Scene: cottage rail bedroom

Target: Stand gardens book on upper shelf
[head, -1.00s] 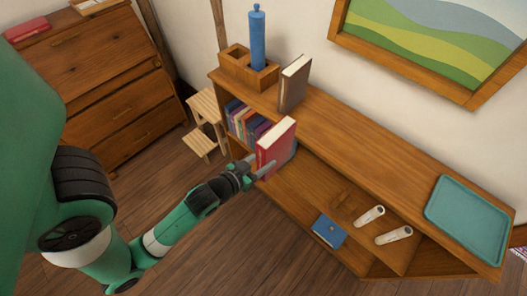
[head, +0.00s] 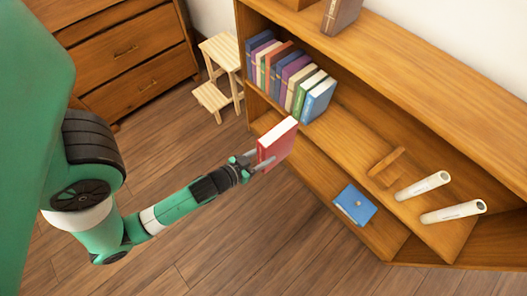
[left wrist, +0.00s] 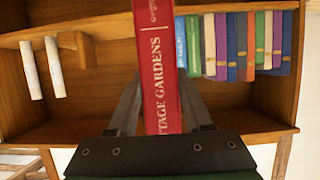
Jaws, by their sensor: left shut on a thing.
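My left gripper (head: 252,163) is shut on the red gardens book (head: 277,143). It holds the book upright, pale page edges up, in front of the bookcase. In the left wrist view the red spine (left wrist: 157,75) reads "TAGE GARDENS", with the rest cut off, and stands between the fingers (left wrist: 157,105). The upper shelf (head: 345,133) lies behind the book. A row of several books (head: 287,75) stands at its left end. To their right is bare shelf, then a wooden bookend (head: 386,166). My right gripper is not in view.
Two white rolls (head: 423,186) lie on the upper shelf right of the bookend. A blue box-like item (head: 355,205) rests on the lower shelf. A brown book (head: 340,15) stands on the bookcase top. A step stool (head: 222,75) and drawers (head: 115,50) are at left.

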